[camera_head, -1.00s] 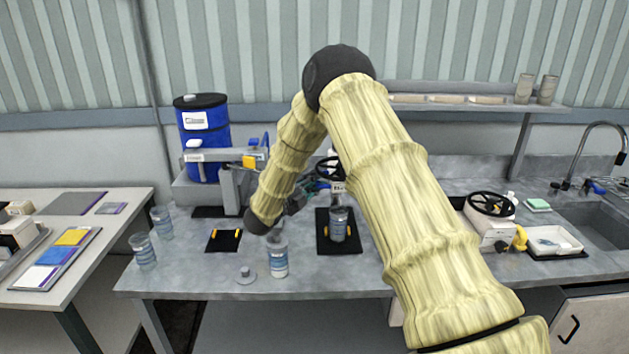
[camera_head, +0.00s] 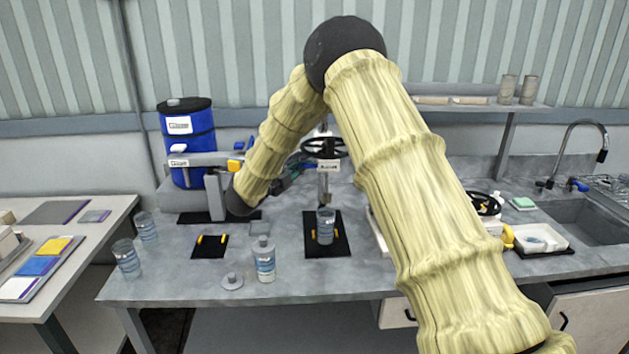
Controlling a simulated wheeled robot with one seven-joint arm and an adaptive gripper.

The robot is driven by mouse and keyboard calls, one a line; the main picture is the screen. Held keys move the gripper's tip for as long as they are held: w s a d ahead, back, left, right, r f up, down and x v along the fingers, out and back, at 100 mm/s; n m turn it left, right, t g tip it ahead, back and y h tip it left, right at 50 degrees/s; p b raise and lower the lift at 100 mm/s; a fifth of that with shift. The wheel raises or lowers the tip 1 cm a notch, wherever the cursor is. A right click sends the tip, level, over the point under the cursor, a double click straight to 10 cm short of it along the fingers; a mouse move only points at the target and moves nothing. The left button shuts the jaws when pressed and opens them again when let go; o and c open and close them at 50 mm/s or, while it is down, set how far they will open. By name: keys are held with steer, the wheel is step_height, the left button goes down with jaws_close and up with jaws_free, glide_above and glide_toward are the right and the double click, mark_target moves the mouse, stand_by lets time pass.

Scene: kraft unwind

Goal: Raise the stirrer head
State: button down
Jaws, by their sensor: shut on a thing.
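The stirrer head (camera_head: 328,166), a pale block with a label, stands above a beaker (camera_head: 325,226) on a black base plate (camera_head: 327,248). A black handwheel (camera_head: 325,147) sits at the top of the head, and a pale shaft shows between head and beaker. My gripper (camera_head: 303,160) reaches in from the left, partly hidden behind my forearm. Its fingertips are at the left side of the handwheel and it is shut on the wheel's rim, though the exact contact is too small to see.
A bottle (camera_head: 264,260), a small lid-like disc (camera_head: 232,281) and a black pad (camera_head: 209,246) are in front. Two beakers (camera_head: 127,258) stand at the left. A blue drum (camera_head: 188,140) is behind.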

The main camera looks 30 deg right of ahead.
steer(key=shift+w+r, duration=0.1)
steer(key=shift+r, duration=0.9)
steer(key=c, duration=1.8)
jaws_free()
steer(key=shift+r, duration=0.1)
steer(key=shift+o, duration=0.2)
steer(key=shift+a, duration=0.1)
steer(key=v, duration=1.2)
